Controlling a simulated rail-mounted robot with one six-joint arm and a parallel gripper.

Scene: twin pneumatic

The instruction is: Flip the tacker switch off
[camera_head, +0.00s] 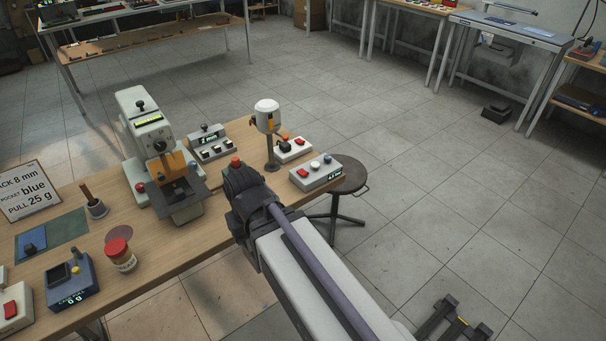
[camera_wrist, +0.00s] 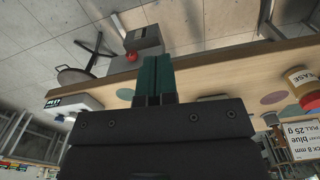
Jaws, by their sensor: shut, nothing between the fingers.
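My gripper (camera_wrist: 157,60) shows in the wrist view as two dark green fingers pressed together, with nothing between them. In the head view my dark wrist (camera_head: 245,192) is over the bench's right part and hides the fingertips.
A red knob (camera_head: 236,161) shows beside my wrist, and a red knob on a grey box (camera_wrist: 145,37) is near the fingertips in the wrist view. A white-capped post (camera_head: 267,108), a knob box (camera_head: 207,140), and a red-lidded jar (camera_head: 120,254) stand on the bench (camera_head: 170,258). A stool (camera_head: 350,172) is right.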

